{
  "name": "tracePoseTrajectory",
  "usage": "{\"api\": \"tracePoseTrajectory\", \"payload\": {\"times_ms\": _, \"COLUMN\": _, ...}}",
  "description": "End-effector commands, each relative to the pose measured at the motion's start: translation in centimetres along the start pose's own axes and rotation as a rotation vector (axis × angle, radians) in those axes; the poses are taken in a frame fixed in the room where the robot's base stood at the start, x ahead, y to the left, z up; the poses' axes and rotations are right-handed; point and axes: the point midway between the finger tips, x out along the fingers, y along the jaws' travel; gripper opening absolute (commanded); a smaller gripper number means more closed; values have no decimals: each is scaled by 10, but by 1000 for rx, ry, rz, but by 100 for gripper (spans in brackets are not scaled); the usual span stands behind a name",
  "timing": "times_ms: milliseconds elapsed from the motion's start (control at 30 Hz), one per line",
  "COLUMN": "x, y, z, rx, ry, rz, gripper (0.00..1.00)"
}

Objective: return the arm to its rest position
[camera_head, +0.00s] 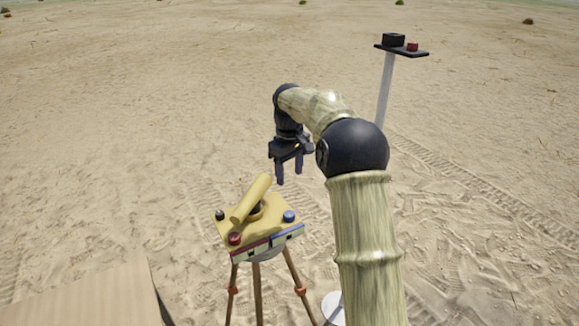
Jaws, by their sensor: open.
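My arm (363,230) rises from the bottom of the head view, bends at a dark joint and reaches to the left and down. My gripper (289,178) hangs at its end with two dark fingers pointing down and apart. It is open and nothing shows between the fingers. It appears above and to the right of a yellow instrument (254,226) on a tripod, apart from it in the picture. The exact gap in depth is hard to tell.
The tripod (257,291) has brown legs on sand. A thin pale post (384,90) behind my arm carries a dark shelf (422,53) with a black block (394,40) and a red block (412,46). A tan box-like surface (85,300) fills the lower left. Open sand lies left and right.

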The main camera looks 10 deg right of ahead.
Motion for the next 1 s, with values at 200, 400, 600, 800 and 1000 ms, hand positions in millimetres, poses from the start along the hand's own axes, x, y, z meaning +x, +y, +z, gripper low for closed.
{"api": "tracePoseTrajectory", "payload": {"times_ms": 200, "x": -24, "y": 0, "z": 0, "rx": 0, "ry": 0, "rz": 1, "gripper": 54}}
{"api": "tracePoseTrajectory", "payload": {"times_ms": 400, "x": -26, "y": 0, "z": 0, "rx": -1, "ry": 0, "rz": 0, "gripper": 54}}
{"api": "tracePoseTrajectory", "payload": {"times_ms": 600, "x": -25, "y": -1, "z": 1, "rx": 2, "ry": 0, "rz": 1, "gripper": 54}}
{"api": "tracePoseTrajectory", "payload": {"times_ms": 800, "x": -18, "y": -14, "z": 12, "rx": 35, "ry": 13, "rz": 15, "gripper": 54}}
{"api": "tracePoseTrajectory", "payload": {"times_ms": 1000, "x": -2, "y": -36, "z": 41, "rx": 109, "ry": 42, "rz": 37, "gripper": 54}}
